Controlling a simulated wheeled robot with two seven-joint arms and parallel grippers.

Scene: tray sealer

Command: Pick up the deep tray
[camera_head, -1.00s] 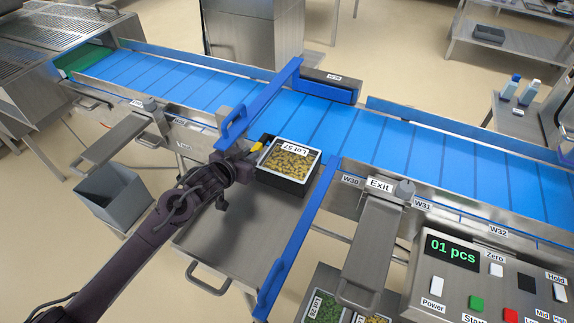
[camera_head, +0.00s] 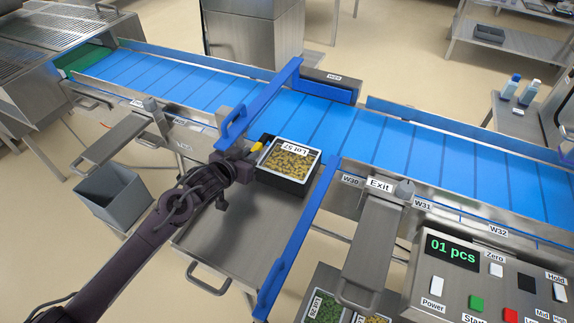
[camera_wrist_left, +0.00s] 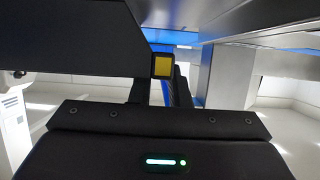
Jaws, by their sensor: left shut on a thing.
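The deep tray (camera_head: 284,183) is black with a pale rim, holds brownish-yellow pieces and carries the label "Lot 57". It sits at the near edge of the blue belt, at the top of the steel side shelf, between two blue guide bars. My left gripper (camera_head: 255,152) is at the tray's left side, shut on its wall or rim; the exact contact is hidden. In the left wrist view a dark surface (camera_wrist_left: 70,40) fills the upper left, and a yellow fingertip pad (camera_wrist_left: 162,66) shows against it. My right gripper is not in view.
Blue guide bars (camera_head: 298,240) flank the tray. The blue conveyor (camera_head: 345,130) runs behind it. The steel shelf (camera_head: 225,238) in front is bare. A control panel (camera_head: 485,270) reading "01 pcs" is at lower right, beside other filled trays (camera_head: 325,307). A grey bin (camera_head: 115,195) stands left.

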